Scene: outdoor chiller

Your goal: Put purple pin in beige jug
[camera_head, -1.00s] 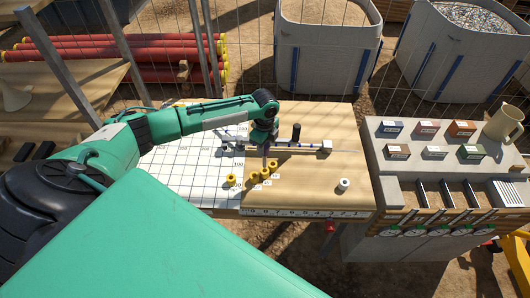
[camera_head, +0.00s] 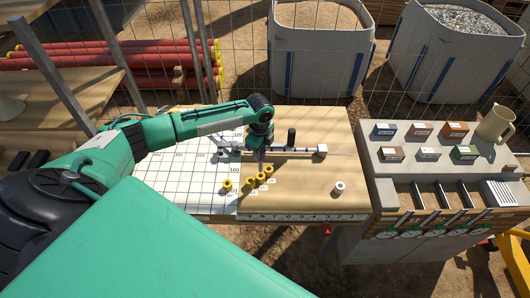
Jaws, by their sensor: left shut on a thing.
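My left gripper (camera_head: 262,153) points down over the middle of the wooden table, just behind a row of yellow-topped pieces (camera_head: 251,181). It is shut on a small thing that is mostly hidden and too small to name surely. I cannot make out the purple pin clearly anywhere else. My left gripper is far to the left of the jug. My right gripper is not in view.
A rail with a dark upright knob (camera_head: 292,137) lies behind the gripper. A white roll-like piece (camera_head: 339,187) sits at the table's front right. Several small coloured boxes (camera_head: 421,129) and divided trays (camera_head: 430,195) occupy the side bench (camera_head: 386,192). The table's right part is mostly clear.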

